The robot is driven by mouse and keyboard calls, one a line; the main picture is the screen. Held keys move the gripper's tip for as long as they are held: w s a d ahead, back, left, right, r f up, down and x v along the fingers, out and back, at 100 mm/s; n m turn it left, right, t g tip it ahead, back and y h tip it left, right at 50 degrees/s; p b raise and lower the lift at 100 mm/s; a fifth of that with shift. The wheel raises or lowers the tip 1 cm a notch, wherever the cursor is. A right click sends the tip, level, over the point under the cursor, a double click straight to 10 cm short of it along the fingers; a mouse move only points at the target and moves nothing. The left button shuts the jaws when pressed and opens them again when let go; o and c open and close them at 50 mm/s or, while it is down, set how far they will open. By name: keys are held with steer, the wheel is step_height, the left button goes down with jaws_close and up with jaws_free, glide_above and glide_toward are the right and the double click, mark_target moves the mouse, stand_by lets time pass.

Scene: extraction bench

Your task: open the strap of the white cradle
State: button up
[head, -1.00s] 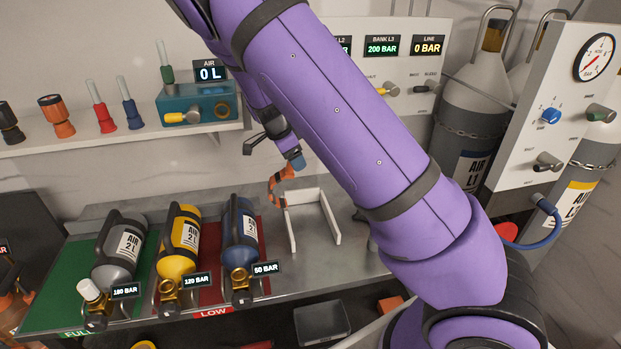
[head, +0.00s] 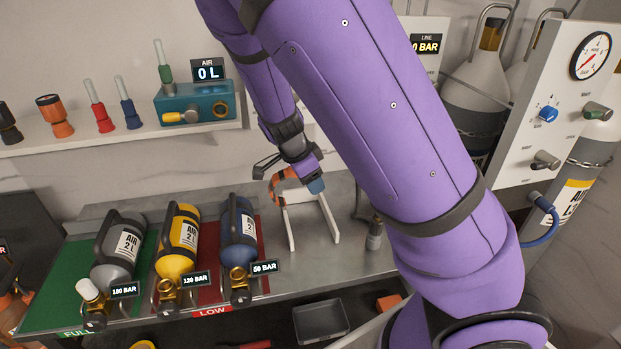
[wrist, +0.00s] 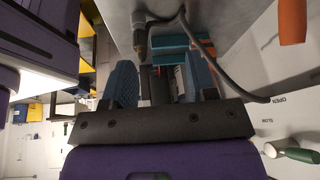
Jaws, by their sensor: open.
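The white cradle (head: 334,221) stands on the steel bench in the head view, with two low walls and no bottle between them. Its orange and black strap (head: 275,190) stands up in a curve at the cradle's back left; its far end is partly hidden behind my gripper. My gripper (head: 316,186) is over the back of the cradle, close to the strap; I cannot tell whether they touch. In the wrist view the blue fingers of my gripper (wrist: 162,85) are apart, with dark and red detail between them that I cannot identify.
Grey (head: 118,245), yellow (head: 178,240) and blue (head: 239,222) bottles lie left of the cradle. A hose fitting (head: 374,234) stands to its right. A shelf (head: 60,146) with a teal device (head: 195,102) is behind. A gauge panel (head: 560,105) is at the right.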

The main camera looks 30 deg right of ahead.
steer(key=shift+w+d, duration=0.1)
steer(key=shift+d, duration=0.1)
steer(key=c, duration=0.6)
steer(key=w+d+n, duration=0.1)
steer(key=d, duration=0.1)
steer(key=d+n+t, duration=0.1)
steer(key=d, duration=0.1)
steer(key=w+d, duration=0.1)
steer(key=d, duration=0.1)
steer(key=shift+w+f+n+t, duration=0.3)
steer(key=shift+f+n, duration=0.1)
jaws_close()
steer(key=w+d+r+n+t+y, duration=0.35)
steer(key=d+n+t+y, duration=0.35)
steer(key=n, duration=0.5)
steer(key=w+a+f+g, duration=0.1)
steer(key=w+a+f, duration=0.5)
steer(key=shift+w+n+y, duration=0.3)
steer(key=shift+y, duration=0.1)
